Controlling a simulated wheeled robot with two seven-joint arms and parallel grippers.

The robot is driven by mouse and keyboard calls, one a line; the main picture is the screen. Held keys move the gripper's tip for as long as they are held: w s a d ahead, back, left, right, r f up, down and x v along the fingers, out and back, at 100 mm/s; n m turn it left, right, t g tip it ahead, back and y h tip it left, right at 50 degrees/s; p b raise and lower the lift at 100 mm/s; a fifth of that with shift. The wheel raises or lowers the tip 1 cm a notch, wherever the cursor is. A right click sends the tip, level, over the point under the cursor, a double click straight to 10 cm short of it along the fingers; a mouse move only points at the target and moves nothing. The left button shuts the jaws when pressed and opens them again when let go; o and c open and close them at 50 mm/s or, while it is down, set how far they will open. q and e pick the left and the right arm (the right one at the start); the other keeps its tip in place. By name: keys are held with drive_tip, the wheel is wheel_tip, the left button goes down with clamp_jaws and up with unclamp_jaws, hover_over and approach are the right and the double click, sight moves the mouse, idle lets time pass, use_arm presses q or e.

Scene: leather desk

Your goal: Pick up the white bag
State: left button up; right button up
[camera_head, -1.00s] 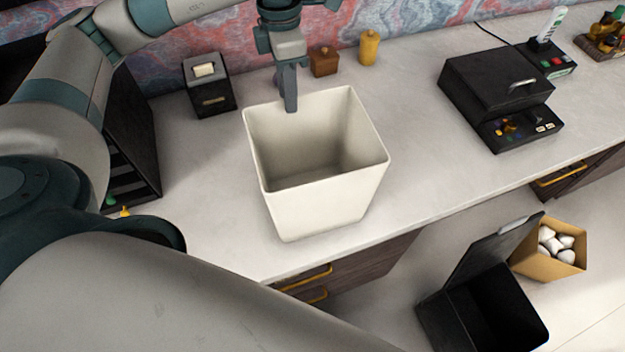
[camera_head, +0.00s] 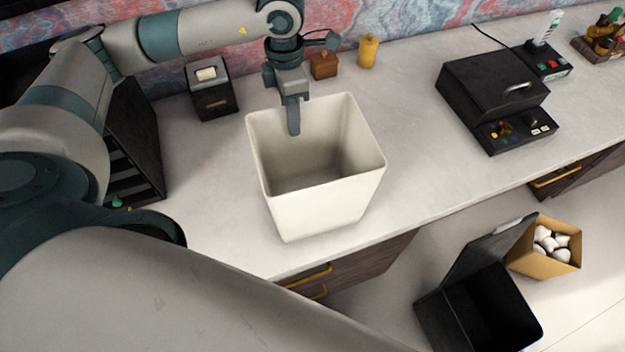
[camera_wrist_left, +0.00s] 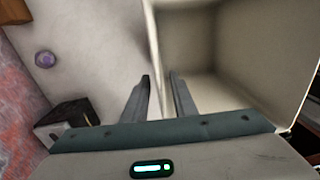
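The white bag (camera_head: 315,205) is an open, box-shaped container standing upright on the desk top, mouth up. It looks empty inside. My left gripper (camera_head: 292,120) is at its back rim, pointing down. In the left wrist view, the bag (camera_wrist_left: 240,50) fills the upper right, and its wall runs between the two fingers of my left gripper (camera_wrist_left: 159,85). One finger is outside the wall and the other inside. The fingers are apart, with visible gaps to the wall. In the head view the outer finger is hidden behind the rim. My right gripper is not in view.
A small black box (camera_head: 212,90) stands left of the bag, with a brown block (camera_head: 323,66) and a yellow bottle (camera_head: 368,50) behind. A black machine (camera_head: 492,80) is at right. An open black bin (camera_head: 480,310) and brown box (camera_head: 545,262) are on the floor.

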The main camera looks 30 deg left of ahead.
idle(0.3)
use_arm(q)
clamp_jaws()
idle(1.3)
